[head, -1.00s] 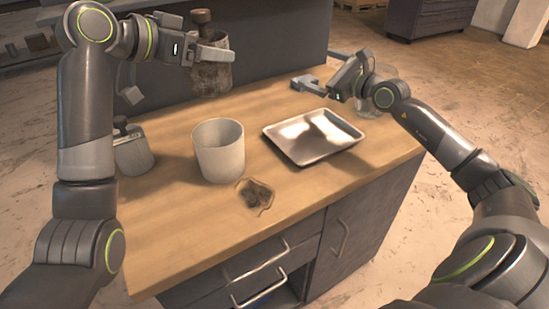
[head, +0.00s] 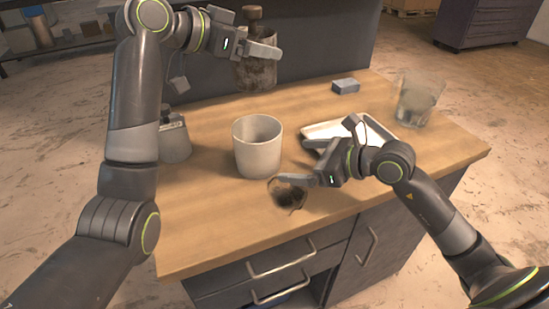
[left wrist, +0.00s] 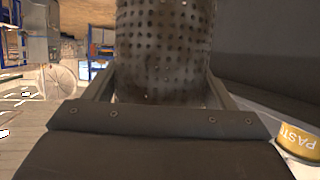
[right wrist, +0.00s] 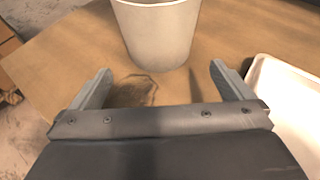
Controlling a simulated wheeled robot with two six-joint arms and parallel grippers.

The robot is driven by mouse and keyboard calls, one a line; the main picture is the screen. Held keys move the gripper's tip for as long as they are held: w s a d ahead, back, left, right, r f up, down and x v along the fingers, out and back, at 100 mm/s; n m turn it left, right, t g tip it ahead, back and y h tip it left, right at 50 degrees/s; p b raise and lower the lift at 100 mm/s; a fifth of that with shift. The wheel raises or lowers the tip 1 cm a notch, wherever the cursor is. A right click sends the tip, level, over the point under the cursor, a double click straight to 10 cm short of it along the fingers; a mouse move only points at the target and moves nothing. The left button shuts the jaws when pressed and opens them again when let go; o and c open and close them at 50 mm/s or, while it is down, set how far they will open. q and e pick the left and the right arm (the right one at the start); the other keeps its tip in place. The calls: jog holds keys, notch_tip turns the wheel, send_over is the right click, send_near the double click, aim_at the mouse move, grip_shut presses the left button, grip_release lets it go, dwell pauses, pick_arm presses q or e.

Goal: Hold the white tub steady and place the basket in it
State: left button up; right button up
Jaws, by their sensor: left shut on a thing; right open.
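The white tub (head: 257,152) stands upright on the wooden table; it also shows at the top of the right wrist view (right wrist: 158,38). My left gripper (head: 264,52) is shut on the dark perforated basket (head: 255,75), which has a brown knob on top. The basket hangs upright, above and behind the tub in the head view. It fills the top of the left wrist view (left wrist: 165,50). My right gripper (head: 290,179) is open and empty, low over the table just in front of the tub. Its fingers point at the tub, apart from it.
A metal tray (head: 322,130) lies right of the tub, partly hidden by my right arm. A grey canister (head: 175,140) stands at left. A dark burn mark (head: 288,196) is on the tabletop.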

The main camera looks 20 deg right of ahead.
aim_at(277, 159)
jog(key=x, duration=1)
jog(key=shift+a, duration=0.15)
jog(key=c, duration=0.7)
pick_arm(q)
notch_tip(277, 159, down, 13)
dwell(1.2)
jog(key=o, duration=1.2)
pick_arm(e)
jog(key=shift+o, duration=0.2)
pick_arm(q)
jog(key=v, duration=1.2)
